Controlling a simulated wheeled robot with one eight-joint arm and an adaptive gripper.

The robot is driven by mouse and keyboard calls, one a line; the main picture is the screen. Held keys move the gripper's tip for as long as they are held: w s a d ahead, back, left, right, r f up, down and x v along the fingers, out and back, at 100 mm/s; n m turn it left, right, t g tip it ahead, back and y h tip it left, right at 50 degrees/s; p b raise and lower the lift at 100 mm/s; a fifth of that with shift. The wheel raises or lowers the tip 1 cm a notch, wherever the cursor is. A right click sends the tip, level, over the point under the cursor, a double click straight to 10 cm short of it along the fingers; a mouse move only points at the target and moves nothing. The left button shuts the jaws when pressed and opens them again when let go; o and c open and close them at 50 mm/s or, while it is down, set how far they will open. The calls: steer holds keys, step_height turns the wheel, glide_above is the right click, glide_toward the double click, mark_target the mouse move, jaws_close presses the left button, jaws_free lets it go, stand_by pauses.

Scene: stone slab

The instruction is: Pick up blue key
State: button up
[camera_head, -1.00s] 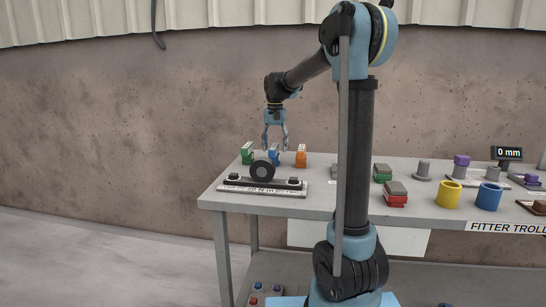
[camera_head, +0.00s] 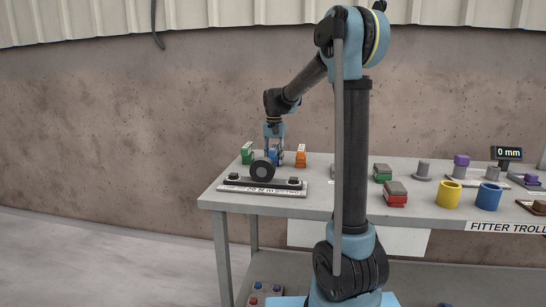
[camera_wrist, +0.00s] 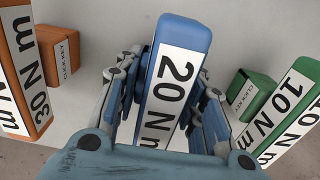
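The blue key (camera_wrist: 186,32) is a block with a white label reading "20 N m". It stands upright in the middle of the wrist view. In the head view the blue key (camera_head: 274,155) shows only in part, behind a dark round part and under my gripper (camera_head: 273,140). In the wrist view my gripper (camera_wrist: 168,108) has one finger on each side of the key. The fingers are spread around it and look close to its sides. Whether they touch it is hard to see.
An orange key (camera_wrist: 22,65) marked "30 N m" stands left of the blue one, and a green key (camera_wrist: 285,115) marked "10 N m" stands right. A holder with a round dark part (camera_head: 262,171) stands in front. Several coloured parts sit on the table (camera_head: 330,205) farther right.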

jaws_close()
steer(key=shift+r, duration=0.1)
step_height(320, 180, up, 10)
steer(key=shift+f, duration=0.1)
